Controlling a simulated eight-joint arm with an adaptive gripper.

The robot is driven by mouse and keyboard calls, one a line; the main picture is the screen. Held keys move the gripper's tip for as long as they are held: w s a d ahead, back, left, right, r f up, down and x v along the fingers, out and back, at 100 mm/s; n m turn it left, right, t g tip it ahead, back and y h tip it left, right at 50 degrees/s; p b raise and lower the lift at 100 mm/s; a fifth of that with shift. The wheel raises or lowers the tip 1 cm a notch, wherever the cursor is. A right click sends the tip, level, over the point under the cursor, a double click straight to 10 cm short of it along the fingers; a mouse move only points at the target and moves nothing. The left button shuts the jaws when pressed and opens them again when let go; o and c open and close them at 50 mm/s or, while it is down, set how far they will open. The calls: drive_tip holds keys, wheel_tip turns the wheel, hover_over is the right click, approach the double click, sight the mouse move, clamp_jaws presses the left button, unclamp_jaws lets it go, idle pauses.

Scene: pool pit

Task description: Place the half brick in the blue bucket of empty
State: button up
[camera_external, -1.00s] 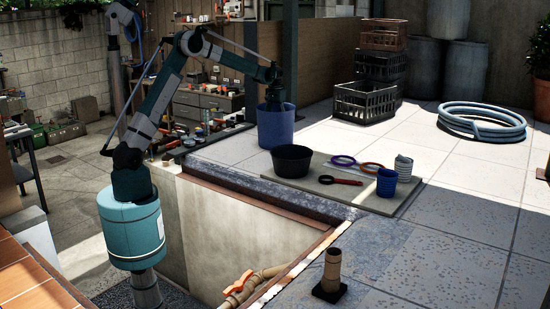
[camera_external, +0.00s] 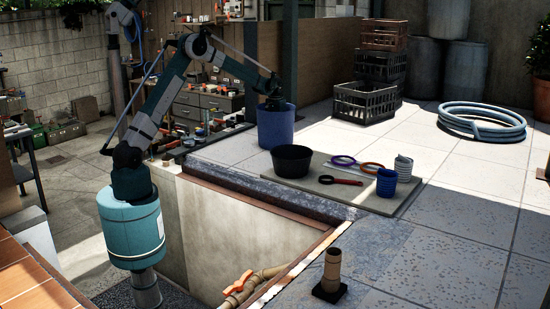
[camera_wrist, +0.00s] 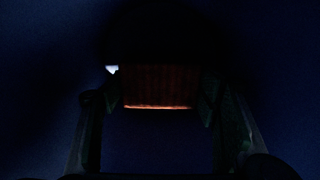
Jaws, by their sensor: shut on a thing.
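The blue bucket (camera_external: 275,130) stands upright on the paving behind the black bowl. My gripper (camera_external: 273,103) points down into its mouth, and the fingertips are hidden by the bucket wall in the external view. In the dark wrist view, the reddish-brown half brick (camera_wrist: 158,86) is held between the two fingers of my gripper (camera_wrist: 158,108), with a bright orange line along its lower edge. Dark blue bucket surface (camera_wrist: 40,60) surrounds it. The gap between the brick and the bucket bottom cannot be told.
A board (camera_external: 400,202) in front carries a black bowl (camera_external: 291,161), ring-shaped tools, a blue cup (camera_external: 386,183) and a white cup. Stacked crates (camera_external: 366,103) stand behind right. A coiled hose (camera_external: 482,124) lies farther right. The open pit is front left.

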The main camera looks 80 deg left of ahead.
drive_tip(key=shift+f, duration=1.7)
drive_tip(key=shift+f, duration=0.15)
drive_tip(key=o, duration=1.2)
drive_tip(key=shift+o, duration=0.2)
drive_tip(key=shift+r, duration=0.2)
wheel_tip(320, 180, up, 12)
drive_tip(key=shift+f, duration=0.1)
